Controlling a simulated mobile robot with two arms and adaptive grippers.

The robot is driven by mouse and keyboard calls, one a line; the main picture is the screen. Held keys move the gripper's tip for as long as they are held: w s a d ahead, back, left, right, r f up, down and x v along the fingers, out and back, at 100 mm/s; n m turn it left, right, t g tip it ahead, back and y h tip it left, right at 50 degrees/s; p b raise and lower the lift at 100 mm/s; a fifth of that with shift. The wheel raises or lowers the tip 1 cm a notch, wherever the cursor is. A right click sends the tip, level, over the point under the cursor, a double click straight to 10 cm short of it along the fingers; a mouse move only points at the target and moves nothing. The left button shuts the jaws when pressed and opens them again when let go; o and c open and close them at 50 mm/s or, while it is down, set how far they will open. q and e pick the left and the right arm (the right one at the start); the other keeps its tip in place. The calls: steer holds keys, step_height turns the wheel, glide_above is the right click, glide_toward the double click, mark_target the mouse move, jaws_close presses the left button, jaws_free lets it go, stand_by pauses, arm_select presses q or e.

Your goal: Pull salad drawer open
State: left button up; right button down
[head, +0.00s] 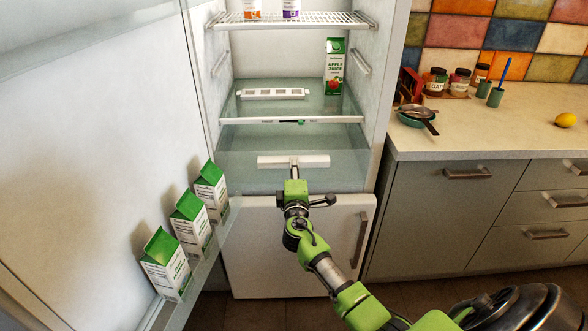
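The fridge stands with its door swung out to the left. The clear salad drawer (240,182) is at the bottom of its compartment, below the shelf with a white front edge (245,121). The drawer's white handle bar (318,161) runs across its front. My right gripper (294,163) reaches up from the lower right, its fingertips at the middle of the handle. Whether they are closed around the bar is too small to tell. My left gripper is not in view.
Several green-topped cartons (189,222) stand in the open door's shelf at left. An apple juice carton (335,68) stands inside the fridge at the right. A counter (480,139) with jars, a pan and a lemon (565,120) is at right. The closed lower door (250,250) is below the drawer.

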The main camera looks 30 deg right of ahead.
steer(key=f+v, duration=0.1)
steer(key=v, duration=0.5)
steer(key=shift+s+a, duration=0.2)
steer(key=shift+s, duration=0.05)
steer(key=c, duration=2.1)
jaws_free()
steer(key=shift+o, duration=0.6)
steer(key=shift+s+r, duration=0.1)
steer(key=shift+r, duration=0.15)
steer(key=shift+s, duration=0.1)
steer(key=v, duration=1.2)
steer(key=shift+f, duration=0.1)
